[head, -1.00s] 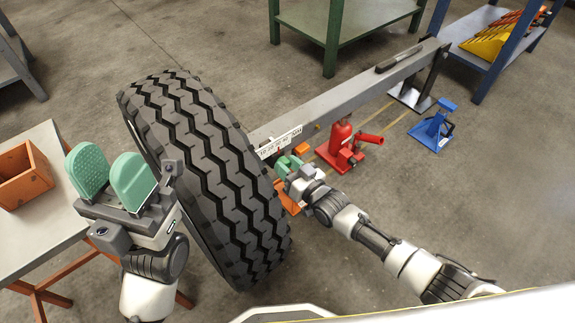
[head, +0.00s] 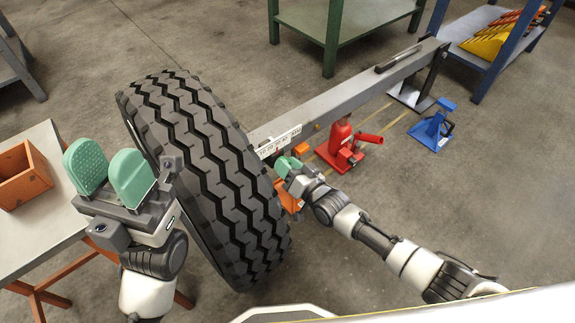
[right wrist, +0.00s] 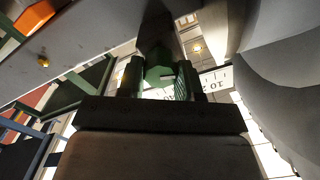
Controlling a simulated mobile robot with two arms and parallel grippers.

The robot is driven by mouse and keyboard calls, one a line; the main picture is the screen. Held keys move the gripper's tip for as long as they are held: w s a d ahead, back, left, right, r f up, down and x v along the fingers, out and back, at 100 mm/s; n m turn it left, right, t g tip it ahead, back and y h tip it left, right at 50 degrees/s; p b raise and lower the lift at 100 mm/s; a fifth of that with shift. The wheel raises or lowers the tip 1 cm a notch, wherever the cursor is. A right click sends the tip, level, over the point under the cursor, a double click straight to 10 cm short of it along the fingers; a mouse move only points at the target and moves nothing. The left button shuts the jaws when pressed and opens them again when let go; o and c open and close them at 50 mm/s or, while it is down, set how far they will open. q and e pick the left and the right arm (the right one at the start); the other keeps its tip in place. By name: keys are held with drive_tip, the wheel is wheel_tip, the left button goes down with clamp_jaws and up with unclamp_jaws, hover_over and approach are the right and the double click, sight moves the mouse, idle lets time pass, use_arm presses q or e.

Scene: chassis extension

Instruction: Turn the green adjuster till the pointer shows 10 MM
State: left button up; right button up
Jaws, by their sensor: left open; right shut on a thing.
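The white scale plate (head: 278,143) with dark numbers is on the grey beam (head: 340,95), just right of the tyre in the head view. It also shows in the right wrist view (right wrist: 216,80), where 10 and 20 can be read. My right gripper (head: 287,166) is shut on the green adjuster (right wrist: 166,77), below the scale plate. The adjuster sits between the fingers in the right wrist view; in the head view the gripper hides it. I cannot make out the pointer or its reading. My left gripper (head: 110,172) is open and empty, left of the tyre.
The big black tyre (head: 205,165) stands between my grippers, close to both. A red jack (head: 342,145) and a blue stand (head: 432,125) are near the beam. A table (head: 60,215) with an orange box (head: 22,177) is at the left. Bare floor lies at the right.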

drive_tip(key=o, duration=0.9)
drive_tip(key=shift+s, duration=0.1)
drive_tip(key=p+v, duration=0.4)
drive_tip(key=v, duration=0.6)
drive_tip(key=shift+s+d, duration=0.25)
